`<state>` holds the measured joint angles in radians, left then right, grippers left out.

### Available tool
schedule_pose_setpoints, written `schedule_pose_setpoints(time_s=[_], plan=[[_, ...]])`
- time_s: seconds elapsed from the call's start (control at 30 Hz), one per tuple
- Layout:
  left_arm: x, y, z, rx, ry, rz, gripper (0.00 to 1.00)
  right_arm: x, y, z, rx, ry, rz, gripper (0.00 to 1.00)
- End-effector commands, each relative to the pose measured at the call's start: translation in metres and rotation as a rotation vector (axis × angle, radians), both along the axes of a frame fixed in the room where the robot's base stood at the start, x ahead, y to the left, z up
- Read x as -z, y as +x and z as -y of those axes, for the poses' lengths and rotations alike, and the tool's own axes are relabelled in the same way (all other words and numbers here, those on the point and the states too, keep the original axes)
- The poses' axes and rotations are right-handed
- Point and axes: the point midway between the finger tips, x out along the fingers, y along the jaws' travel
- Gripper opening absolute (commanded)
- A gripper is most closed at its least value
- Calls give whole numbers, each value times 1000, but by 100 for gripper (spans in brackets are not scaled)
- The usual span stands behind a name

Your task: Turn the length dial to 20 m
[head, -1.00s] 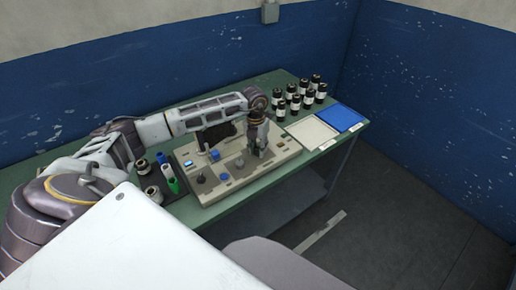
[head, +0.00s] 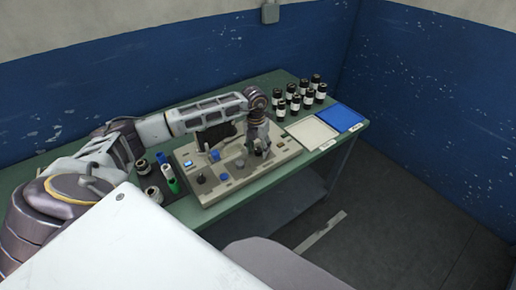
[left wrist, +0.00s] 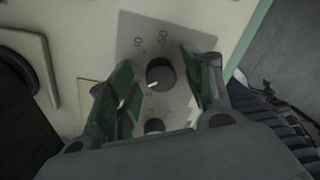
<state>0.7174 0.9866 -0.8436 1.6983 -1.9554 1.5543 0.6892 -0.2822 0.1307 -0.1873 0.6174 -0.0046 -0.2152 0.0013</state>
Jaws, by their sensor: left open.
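A round dark dial (left wrist: 160,73) with a white pointer mark sits on a pale scale plate (left wrist: 178,112) in the left wrist view. The mark points to the lower left of that picture. Printed numbers stand above the dial; one looks like 50, and the rest are hard to read. My left gripper (left wrist: 161,88) is open, with one green-padded finger on each side of the dial; I cannot tell whether they touch it. In the head view my left gripper (head: 257,150) is over the right part of the beige machine (head: 222,190) and hides that dial. My right gripper is not in view.
A second dark knob (left wrist: 154,126) is close below the dial, partly hidden by my gripper. Other knobs, one blue (head: 224,176), stand on the machine's left half. Several dark jars (head: 306,92), a white tray (head: 311,133) and a blue tray (head: 340,117) are to the right.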

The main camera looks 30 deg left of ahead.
Motion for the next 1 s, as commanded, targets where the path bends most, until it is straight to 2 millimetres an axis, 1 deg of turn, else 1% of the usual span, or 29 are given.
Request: schedule_pose_setpoints(time_s=[0.17,0.27,0.37,0.8,1.0], plan=[[-7,1,-1,0,0,2,51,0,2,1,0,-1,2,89],[-16,1,-1,0,0,3,51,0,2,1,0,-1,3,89],[-27,0,-2,0,0,3,51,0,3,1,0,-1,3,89],[-92,0,-5,0,0,4,51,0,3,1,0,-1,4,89],[-112,0,-7,0,0,2,51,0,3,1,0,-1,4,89]])
